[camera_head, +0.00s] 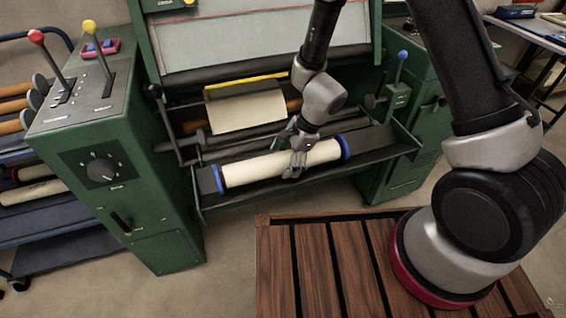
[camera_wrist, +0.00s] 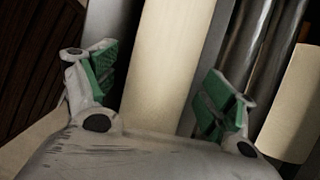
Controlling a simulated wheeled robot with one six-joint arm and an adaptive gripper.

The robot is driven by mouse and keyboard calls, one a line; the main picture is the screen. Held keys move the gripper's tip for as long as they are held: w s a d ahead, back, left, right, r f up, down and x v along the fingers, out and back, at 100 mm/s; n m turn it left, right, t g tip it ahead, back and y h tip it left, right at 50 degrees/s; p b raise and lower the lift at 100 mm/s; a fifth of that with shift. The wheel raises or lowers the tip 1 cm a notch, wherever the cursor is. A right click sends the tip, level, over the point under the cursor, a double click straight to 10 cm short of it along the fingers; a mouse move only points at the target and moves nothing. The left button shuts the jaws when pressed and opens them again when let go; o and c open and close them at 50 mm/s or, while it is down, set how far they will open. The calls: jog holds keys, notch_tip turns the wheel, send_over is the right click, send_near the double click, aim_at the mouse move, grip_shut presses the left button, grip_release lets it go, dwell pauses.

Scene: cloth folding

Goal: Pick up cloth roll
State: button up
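The cloth roll (camera_head: 250,168) is cream with blue end caps and lies in the dark tray (camera_head: 385,142) at the front of the green machine. My gripper (camera_head: 296,160) is at the roll, a little right of its middle, with its fingers reaching down around it. In the wrist view, the cream roll (camera_wrist: 168,65) runs between the two green-padded fingertips of my gripper (camera_wrist: 155,90). The fingers are spread, with a visible gap at the left finger. I cannot tell whether the right finger touches the roll. The roll's ends are outside the wrist view.
The green machine (camera_head: 150,180) has levers and a dial on its left cabinet. A cream cloth sheet (camera_head: 245,112) hangs from a yellow bar behind the roll. A slatted wooden platform (camera_head: 335,265) is in front. A rack with more rolls (camera_head: 30,190) stands at left.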

jog(key=c, duration=1.3)
jog(key=shift+r, duration=0.1)
jog(key=shift+c, duration=0.2)
